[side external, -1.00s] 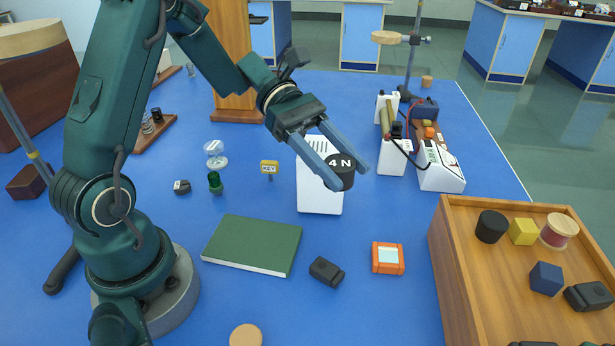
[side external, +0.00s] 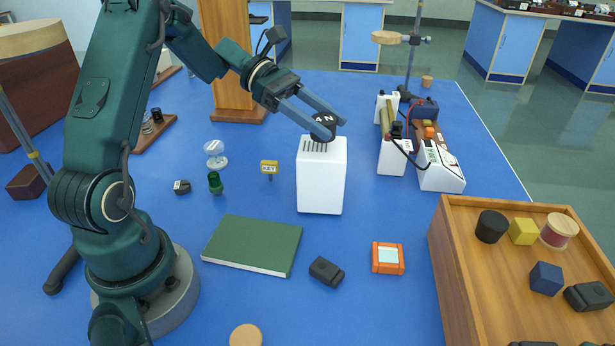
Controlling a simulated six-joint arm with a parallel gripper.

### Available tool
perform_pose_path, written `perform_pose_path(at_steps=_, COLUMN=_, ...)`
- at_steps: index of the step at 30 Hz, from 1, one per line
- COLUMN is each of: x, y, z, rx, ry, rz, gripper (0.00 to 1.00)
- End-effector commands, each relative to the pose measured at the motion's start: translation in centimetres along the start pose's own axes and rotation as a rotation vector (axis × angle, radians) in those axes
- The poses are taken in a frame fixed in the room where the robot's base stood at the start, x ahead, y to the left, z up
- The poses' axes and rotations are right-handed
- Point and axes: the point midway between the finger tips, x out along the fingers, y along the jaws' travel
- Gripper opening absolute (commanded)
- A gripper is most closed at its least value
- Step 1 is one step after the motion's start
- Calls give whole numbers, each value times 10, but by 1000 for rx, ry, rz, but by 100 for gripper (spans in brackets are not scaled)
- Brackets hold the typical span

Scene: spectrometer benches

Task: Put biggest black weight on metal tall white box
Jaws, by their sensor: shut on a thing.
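The black weight (side external: 325,119), with white lettering on its top, is between the fingers of my gripper (side external: 326,126). My gripper is shut on it. The tall white box (side external: 321,182) stands upright on the blue table, with dark slots on its top. The weight is over the back part of the box's top; I cannot tell whether it touches the box. One finger hides part of the weight.
A green book (side external: 252,244), a black block (side external: 326,271) and an orange item (side external: 387,258) lie in front. A wooden tray (side external: 450,270) is at right. White devices (side external: 440,168) and a stand (side external: 410,70) are behind right.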

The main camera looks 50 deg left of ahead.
Motion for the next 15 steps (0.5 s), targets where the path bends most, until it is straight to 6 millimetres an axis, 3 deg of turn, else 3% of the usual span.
perform_pose_path(at_steps=4, x=6, y=0, z=-14, rx=-2, ry=-3, rz=-1, gripper=0)
perform_pose_path(at_steps=15, x=8, y=0, z=-18, rx=1, ry=-2, rz=0, gripper=0)
